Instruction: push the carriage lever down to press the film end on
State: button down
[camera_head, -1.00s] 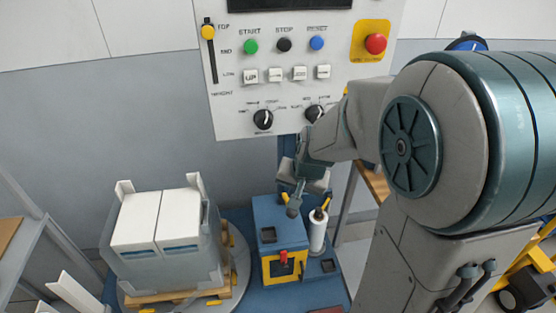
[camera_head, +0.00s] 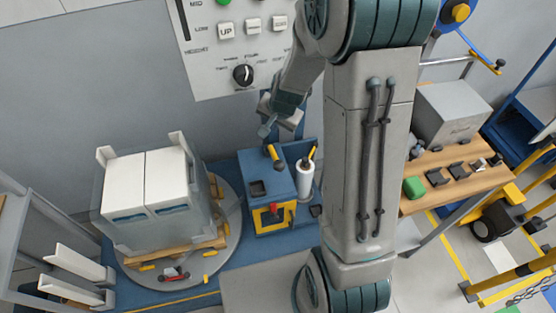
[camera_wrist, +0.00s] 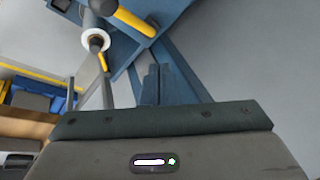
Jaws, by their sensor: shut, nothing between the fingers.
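The blue carriage box (camera_head: 258,188) stands beside the turntable, with a white film roll (camera_head: 304,182) upright at its right. A yellow-handled lever (camera_head: 274,157) rises from the box top; a second yellow handle (camera_head: 312,153) stands by the roll. I cannot tell for sure which is the carriage lever. My gripper (camera_head: 266,131) is shut and empty, above and behind the box, apart from both handles. Its fingers (camera_wrist: 157,75) point toward the blue structure.
A pallet with white boxes (camera_head: 150,185) stands on the round turntable (camera_head: 232,240) at left. The control panel (camera_head: 225,60) is on the wall behind. A wooden bench (camera_head: 445,175) holds small parts at right.

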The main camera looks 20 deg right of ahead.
jog(key=b, duration=0.6)
send_over(275, 158)
jog(key=f, duration=0.4)
jog(key=s+f, duration=0.1)
jog(key=f, duration=0.1)
jog(key=shift+d+f, duration=0.2)
jog(key=shift+f, duration=0.05)
jog(key=shift+s+f+b, duration=0.35)
jog(key=shift+f+b, duration=0.25)
jog(key=shift+b, duration=0.1)
jog(key=shift+f, duration=0.1)
dwell(0.5)
jog(key=shift+s+f+b, duration=0.2)
jog(key=shift+f+b, duration=0.1)
jog(key=shift+b, duration=0.2)
